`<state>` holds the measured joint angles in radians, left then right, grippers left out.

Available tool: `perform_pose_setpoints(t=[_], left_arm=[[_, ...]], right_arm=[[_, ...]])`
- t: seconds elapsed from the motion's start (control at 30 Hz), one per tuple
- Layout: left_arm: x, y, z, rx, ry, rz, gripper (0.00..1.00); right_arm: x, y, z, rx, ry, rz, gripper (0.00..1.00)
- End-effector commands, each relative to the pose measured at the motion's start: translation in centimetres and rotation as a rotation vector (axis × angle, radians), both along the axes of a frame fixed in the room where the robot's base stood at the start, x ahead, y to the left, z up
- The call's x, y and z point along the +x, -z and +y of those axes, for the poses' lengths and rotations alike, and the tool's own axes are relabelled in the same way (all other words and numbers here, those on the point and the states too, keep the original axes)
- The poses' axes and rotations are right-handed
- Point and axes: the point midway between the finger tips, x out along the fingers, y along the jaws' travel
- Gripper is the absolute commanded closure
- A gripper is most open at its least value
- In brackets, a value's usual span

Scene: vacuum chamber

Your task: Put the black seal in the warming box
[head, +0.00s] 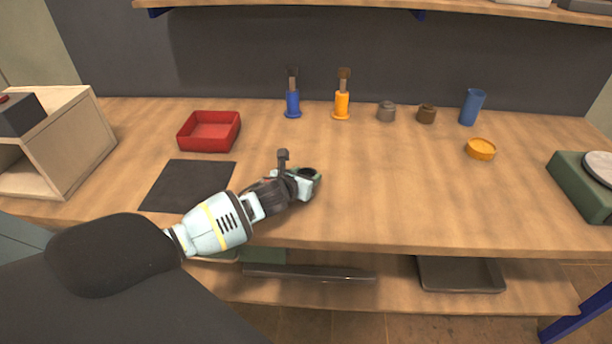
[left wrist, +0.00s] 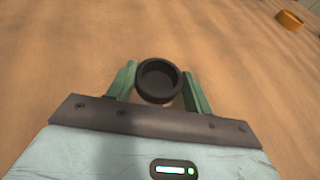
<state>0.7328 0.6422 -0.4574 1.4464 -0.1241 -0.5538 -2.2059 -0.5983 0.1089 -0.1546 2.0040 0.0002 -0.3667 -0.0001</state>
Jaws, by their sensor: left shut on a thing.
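The black seal (left wrist: 158,98) is a short dark ring with a hollow middle. In the left wrist view it sits between the two green fingers of my left gripper (left wrist: 160,86), which is shut on it. In the head view my left gripper (head: 309,178) is low over the front middle of the table, with the seal's dark top (head: 308,171) just showing. I cannot tell whether the seal touches the wood. A pale wooden box (head: 78,150) with an open side, probably the warming box, stands at the far left, well away from the gripper. My right gripper is not in view.
A dark mat (head: 188,180) and a red tray (head: 232,143) lie between the box and gripper. Blue (head: 293,104) and orange (head: 342,104) brush holders, small pots (head: 386,112) and a blue cup (head: 472,108) stand behind. An orange dish (head: 481,149) and green scale (head: 580,187) are right.

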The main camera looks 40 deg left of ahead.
Motion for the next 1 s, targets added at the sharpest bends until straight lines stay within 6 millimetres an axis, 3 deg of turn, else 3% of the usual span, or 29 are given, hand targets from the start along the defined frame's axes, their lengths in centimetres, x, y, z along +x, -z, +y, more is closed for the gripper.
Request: perform_pose_setpoints(t=[0.17,0.4,1.0], left_arm=[[0.0,-0.9,0.1,0.001,-0.001,-0.002,0.74],[0.1,-4.2,0.0,0.003,0.002,-0.007,0.74],[-11.9,-4.6,-4.3,0.001,0.004,0.001,0.74]], right_arm=[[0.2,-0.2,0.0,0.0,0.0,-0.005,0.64],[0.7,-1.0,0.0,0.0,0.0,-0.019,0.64],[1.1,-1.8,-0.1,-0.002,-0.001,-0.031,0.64]])
